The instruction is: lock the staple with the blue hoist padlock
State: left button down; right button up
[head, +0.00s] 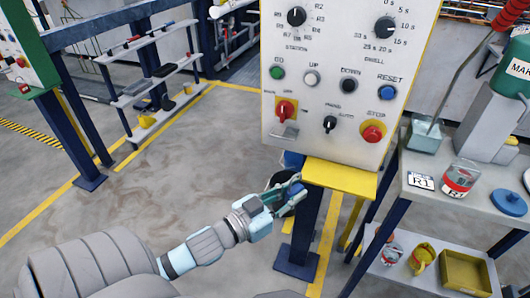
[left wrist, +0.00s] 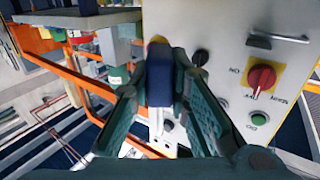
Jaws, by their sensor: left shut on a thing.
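The blue padlock (left wrist: 160,78) is a dark blue block between the fingers of my left gripper (left wrist: 165,100) in the left wrist view. My left gripper (head: 292,194) is shut on it in the head view, below the control panel's lower edge. A grey metal staple (head: 285,133) sticks out of the panel below the red main switch (head: 285,109). The staple (left wrist: 278,40) and red switch (left wrist: 262,78) also show in the left wrist view, right of the padlock and apart from it. My right gripper is not in view.
The control panel (head: 345,75) carries knobs and buttons, with a red stop button (head: 373,133). A yellow ledge (head: 340,178) juts out beneath it above a blue post (head: 302,230). A shelf with jars (head: 460,178) stands at right. The floor at left is open.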

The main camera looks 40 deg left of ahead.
pick_arm(q)
jog(key=w+a+f+n+y, duration=0.2)
jog(key=a+n+y, duration=0.1)
jog(key=a+y, duration=0.2)
jog(key=w+a+f+n+y, duration=0.2)
jog(key=a+n+y, duration=0.1)
jog(key=a, duration=0.5)
jog(key=shift+w+a+g+y, duration=0.3)
jog(key=shift+a+y, duration=0.05)
jog(key=shift+y, duration=0.55)
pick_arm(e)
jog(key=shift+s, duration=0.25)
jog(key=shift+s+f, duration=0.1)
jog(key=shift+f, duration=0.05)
